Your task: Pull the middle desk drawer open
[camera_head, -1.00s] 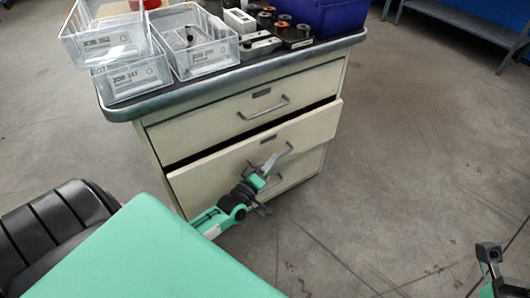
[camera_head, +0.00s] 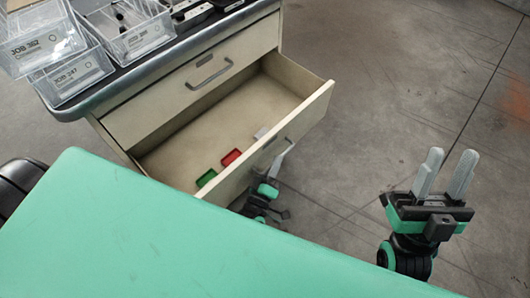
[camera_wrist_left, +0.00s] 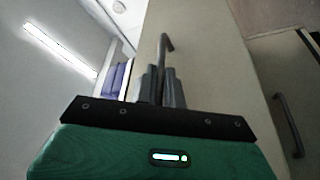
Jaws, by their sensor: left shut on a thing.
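The middle desk drawer (camera_head: 310,116) stands well out from the cabinet, and its inside floor shows. My left gripper (camera_head: 283,153) is at the front of this drawer, partly hidden by the drawer front. In the left wrist view its two grey fingers (camera_wrist_left: 162,84) are shut around the drawer's bar handle (camera_wrist_left: 165,43). My right gripper (camera_head: 445,172) is off to the right over bare floor, its two grey fingers apart and empty.
A green tray (camera_head: 206,178), a red tray (camera_head: 231,157) and a pale piece (camera_head: 262,132) lie inside the drawer. The top drawer (camera_head: 190,82) is shut. Clear bins (camera_head: 130,30) stand on the bench top. The floor on the right is free.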

